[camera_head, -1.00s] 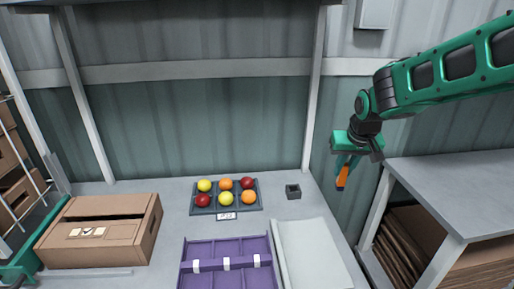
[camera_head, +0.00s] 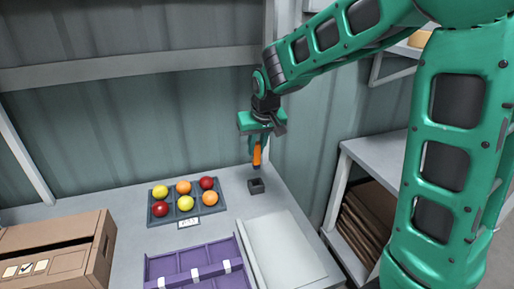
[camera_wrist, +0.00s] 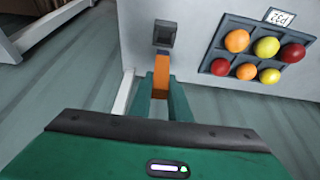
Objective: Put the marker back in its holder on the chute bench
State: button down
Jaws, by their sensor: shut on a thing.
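My gripper (camera_head: 257,150) is shut on an orange marker (camera_head: 257,157), which hangs upright below the fingers with a dark lower end. The marker also shows in the wrist view (camera_wrist: 161,74), between the green fingers. The holder, a small dark square block with an opening (camera_head: 256,186), stands on the grey chute bench (camera_head: 235,200) near its back right corner. In the head view the marker is just above the holder, apart from it. In the wrist view the holder (camera_wrist: 164,34) lies just beyond the marker's tip, and its opening looks empty.
A dark tray (camera_head: 152,215) of red, orange and yellow tomatoes with a label stands left of the holder. A purple divided tray (camera_head: 158,266), a pale chute (camera_head: 285,250) and a cardboard box (camera_head: 95,262) are in front. A corrugated wall rises behind.

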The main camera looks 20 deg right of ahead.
aim_at(257, 166)
jog(key=shift+f, duration=0.15)
jog(key=shift+f, duration=2.55)
jog(key=shift+s+a, duration=0.1)
jog(key=shift+s, duration=0.05)
jog(key=shift+f, duration=1.7)
jog(key=c, duration=1.6)
grip_release()
jog(key=c, duration=0.3)
